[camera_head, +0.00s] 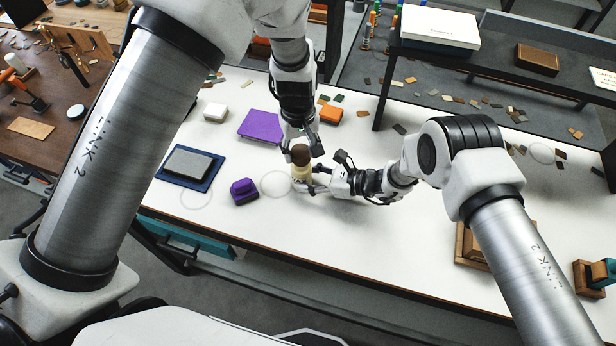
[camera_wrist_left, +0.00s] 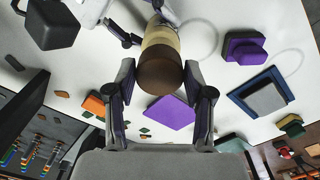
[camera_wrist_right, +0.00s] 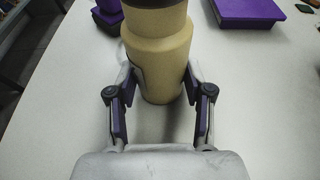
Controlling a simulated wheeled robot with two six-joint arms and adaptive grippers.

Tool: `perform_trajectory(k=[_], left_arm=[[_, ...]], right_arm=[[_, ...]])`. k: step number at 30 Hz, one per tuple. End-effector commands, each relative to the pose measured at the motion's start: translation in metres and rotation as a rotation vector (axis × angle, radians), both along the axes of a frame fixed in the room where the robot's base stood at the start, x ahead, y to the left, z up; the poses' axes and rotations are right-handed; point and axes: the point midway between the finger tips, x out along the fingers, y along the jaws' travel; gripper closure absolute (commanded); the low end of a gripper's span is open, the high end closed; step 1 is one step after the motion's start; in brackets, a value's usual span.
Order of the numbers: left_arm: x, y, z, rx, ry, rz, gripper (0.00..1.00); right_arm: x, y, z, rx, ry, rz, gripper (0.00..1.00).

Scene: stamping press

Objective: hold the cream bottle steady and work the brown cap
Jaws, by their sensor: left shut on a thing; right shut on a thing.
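The cream bottle (camera_head: 300,174) stands upright on the white table, with the brown cap (camera_head: 300,152) on its top. My left gripper (camera_head: 301,146) comes down from above and is shut on the cap. In the left wrist view the cap (camera_wrist_left: 160,75) sits between the fingers, with the cream body (camera_wrist_left: 160,40) beyond it. My right gripper (camera_head: 311,179) reaches in from the right, low down, and is shut on the bottle's body. In the right wrist view the body (camera_wrist_right: 158,60) stands between the fingers. The cap is mostly cut off there.
A purple block (camera_head: 243,191) and a blue tray (camera_head: 187,168) with a grey pad lie to the left. A raised dark shelf (camera_head: 500,66) stands at the back right.

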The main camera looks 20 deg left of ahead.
Motion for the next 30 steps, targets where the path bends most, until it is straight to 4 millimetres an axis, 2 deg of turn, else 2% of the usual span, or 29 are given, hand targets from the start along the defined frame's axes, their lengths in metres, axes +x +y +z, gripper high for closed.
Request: perform_trajectory(k=[1, 16, 30], left_arm=[[0.000, 0.000, -0.001, 0.000, 0.000, 0.000, 0.83], [0.000, 0.000, -0.002, 0.000, 0.000, 0.000, 0.83], [0.000, 0.000, -0.016, 0.000, 0.001, 0.000, 0.83]], right_arm=[[-0.004, -0.001, -0.006, -0.009, 0.008, 0.003, 1.00], [-0.005, -0.001, -0.006, -0.010, 0.009, 0.003, 1.00], [-0.005, -0.001, -0.007, -0.010, 0.009, 0.004, 1.00]])
